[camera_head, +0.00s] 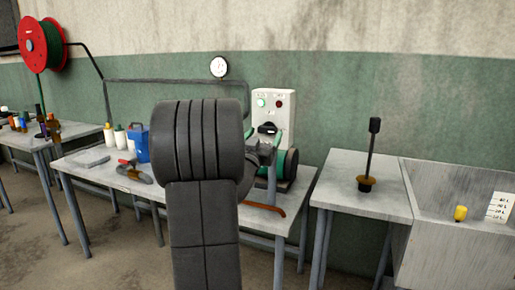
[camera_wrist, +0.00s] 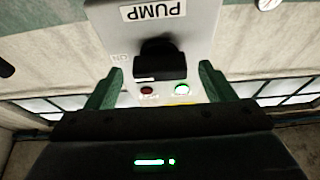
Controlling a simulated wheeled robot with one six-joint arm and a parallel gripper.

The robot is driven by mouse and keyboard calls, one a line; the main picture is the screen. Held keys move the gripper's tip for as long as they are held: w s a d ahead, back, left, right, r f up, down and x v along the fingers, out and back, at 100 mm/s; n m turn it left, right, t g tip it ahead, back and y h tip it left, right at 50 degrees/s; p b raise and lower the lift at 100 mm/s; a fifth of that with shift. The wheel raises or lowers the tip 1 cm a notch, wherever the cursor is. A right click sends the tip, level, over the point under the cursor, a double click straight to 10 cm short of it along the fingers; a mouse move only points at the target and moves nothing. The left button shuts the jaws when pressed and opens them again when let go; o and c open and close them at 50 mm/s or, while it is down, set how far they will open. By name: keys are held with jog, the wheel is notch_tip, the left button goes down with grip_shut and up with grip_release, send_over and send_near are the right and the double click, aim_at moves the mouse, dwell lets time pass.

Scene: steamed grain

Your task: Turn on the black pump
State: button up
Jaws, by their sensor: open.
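The pump's white control box (camera_head: 286,118) stands at the back of the middle table. In the wrist view the box (camera_wrist: 206,22) appears upside down with the label "PUMP". A black switch knob (camera_wrist: 160,58) protrudes from its face, beside a dark red button (camera_wrist: 147,90) and a lit green one (camera_wrist: 182,89). My gripper (camera_wrist: 161,68) is open, with green fingers on either side of the knob; I cannot tell whether they touch it. A green and black cylindrical machine (camera_head: 290,165) sits below the box, partly hidden by my arm.
A blue container (camera_head: 139,143) and white bottles (camera_head: 120,137) stand on the table's left. A red-handled tool (camera_head: 134,172) lies in front, and an orange-brown bar (camera_head: 265,208) lies near the front edge. A plunger-like tool (camera_head: 370,160) stands on the right table, beside a sink (camera_head: 450,190).

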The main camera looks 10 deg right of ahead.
jog(key=v, duration=1.3)
jog(key=x, duration=1.3)
jog(key=shift+w+d+r, duration=0.1)
jog(key=shift+w+d, duration=0.1)
jog(key=shift+w, duration=0.05)
jog(key=shift+s, duration=0.1)
